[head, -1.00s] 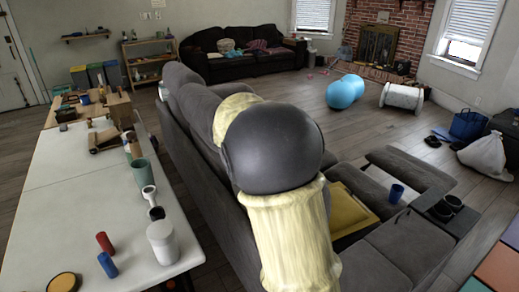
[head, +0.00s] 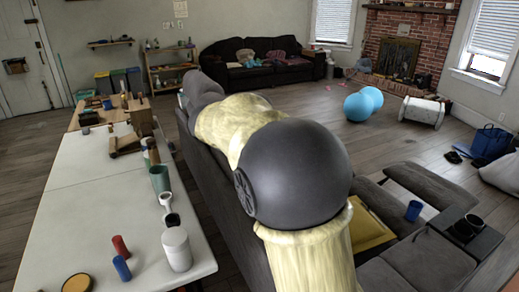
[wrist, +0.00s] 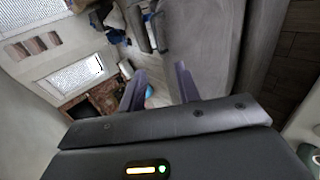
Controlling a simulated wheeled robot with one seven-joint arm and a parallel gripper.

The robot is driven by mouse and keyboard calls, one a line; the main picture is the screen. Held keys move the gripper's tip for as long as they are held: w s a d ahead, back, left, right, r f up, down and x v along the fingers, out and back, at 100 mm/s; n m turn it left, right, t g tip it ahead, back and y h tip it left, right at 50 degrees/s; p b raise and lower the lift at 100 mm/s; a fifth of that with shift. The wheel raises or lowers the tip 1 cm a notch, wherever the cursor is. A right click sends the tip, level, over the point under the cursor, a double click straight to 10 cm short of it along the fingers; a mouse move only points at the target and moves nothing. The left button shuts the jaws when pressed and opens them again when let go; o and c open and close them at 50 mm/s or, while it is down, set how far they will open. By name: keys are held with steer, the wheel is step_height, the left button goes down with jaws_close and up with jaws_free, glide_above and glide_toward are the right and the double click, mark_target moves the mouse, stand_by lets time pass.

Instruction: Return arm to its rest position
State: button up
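My arm rises through the middle of the head view as a dark round joint (head: 293,172) between pale yellow sleeves. It covers part of the grey sofa (head: 225,155). My gripper (wrist: 160,84) shows only in the wrist view. Its two dark fingers stand apart, with nothing seen held between them. The fingers point out over the room, with grey sofa upholstery (wrist: 200,40) beyond. The gripper is not visible in the head view.
A long white table (head: 95,205) on the left carries a white canister (head: 176,249), a green cup (head: 160,179) and several small items. A blue cup (head: 413,210) sits on the sofa at right. Blue balls (head: 358,107) lie on the floor, which is open beyond the sofa.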

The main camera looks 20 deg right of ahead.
steer(key=s+a+f+m+y+p, duration=0.1)
steer(key=s+a+f+y+p, duration=0.2)
steer(key=s+f+y+p, duration=0.2)
steer(key=s+a+f+m+y+p, duration=0.1)
steer(key=s+a+f+y+p, duration=0.2)
steer(key=s, duration=0.9)
step_height(320, 180, down, 2)
steer(key=y+p, duration=0.1)
steer(key=p, duration=0.1)
steer(key=shift+s+t+y+p, duration=0.25)
steer(key=shift+t+y+p, duration=0.05)
steer(key=shift+t+y, duration=0.1)
steer(key=shift+w+a, duration=0.1)
stand_by(0.4)
